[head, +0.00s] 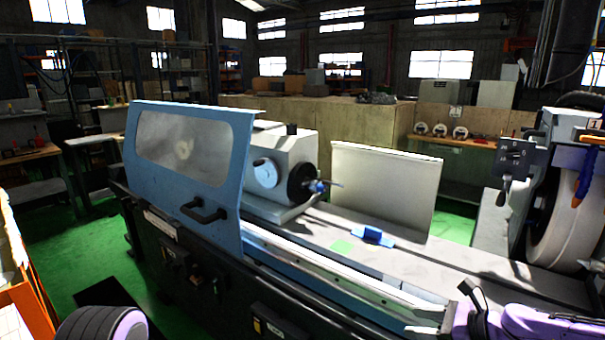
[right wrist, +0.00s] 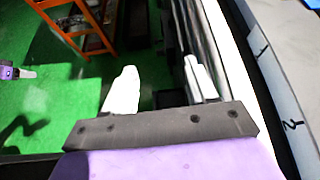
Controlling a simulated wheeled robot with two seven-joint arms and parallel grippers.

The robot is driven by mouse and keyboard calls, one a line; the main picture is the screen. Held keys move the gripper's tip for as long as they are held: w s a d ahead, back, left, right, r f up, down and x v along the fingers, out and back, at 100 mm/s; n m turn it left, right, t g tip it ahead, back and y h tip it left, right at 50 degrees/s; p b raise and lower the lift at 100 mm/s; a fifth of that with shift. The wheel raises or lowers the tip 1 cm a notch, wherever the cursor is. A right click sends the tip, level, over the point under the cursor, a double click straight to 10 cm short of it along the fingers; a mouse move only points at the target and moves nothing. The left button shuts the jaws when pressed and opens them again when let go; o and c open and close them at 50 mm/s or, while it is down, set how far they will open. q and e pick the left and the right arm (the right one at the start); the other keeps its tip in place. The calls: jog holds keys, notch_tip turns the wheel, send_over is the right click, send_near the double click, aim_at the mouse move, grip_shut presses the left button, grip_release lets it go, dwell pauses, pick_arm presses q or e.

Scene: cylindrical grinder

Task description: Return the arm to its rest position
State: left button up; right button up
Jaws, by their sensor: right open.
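My right gripper (head: 425,316) is at the lower right of the head view, at the front edge of the cylindrical grinder (head: 330,240). In the right wrist view the right gripper (right wrist: 160,88) has its two pale fingers spread apart with nothing between them. Green floor and the machine's dark front side show beyond the fingers. The purple right forearm runs off the right edge of the head view. A purple and black part of mine shows at the lower left of the head view; I see no left gripper fingers there.
The grinder's blue door (head: 190,170) with a window stands at the left. A blue part (head: 373,236) and a green patch (head: 341,247) lie on the machine bed. A large grinding wheel (head: 568,215) is at the right. An orange rack (head: 30,300) stands at the lower left.

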jog(key=s+f+n+g+h+b, duration=0.15)
jog(key=s+f, duration=0.25)
jog(key=f, duration=0.5)
jog(key=s+a+f+n+g+h+b, duration=0.1)
jog(key=s+f+n+h+b, duration=0.15)
jog(key=s+f, duration=0.4)
jog(key=s+f+n+g+h+b, duration=0.1)
jog(key=s+f+n+g+h, duration=0.15)
jog(key=f, duration=0.85)
pick_arm(q)
notch_tip(320, 180, down, 9)
jog(key=b, duration=0.3)
jog(key=shift+w, duration=0.3)
pick_arm(e)
jog(key=s+d+f+n+h, duration=0.2)
jog(key=s+n, duration=0.4)
jog(key=s, duration=0.4)
jog(key=s+d+f+n+h, duration=0.3)
jog(key=s+f+n+h, duration=0.1)
jog(key=s, duration=0.5)
notch_tip(320, 180, down, 3)
jog(key=shift+s+r+n+t+h, duration=0.1)
jog(key=shift+s+n+t+h, duration=0.25)
jog(key=shift+n, duration=0.5)
jog(key=shift+a, duration=0.1)
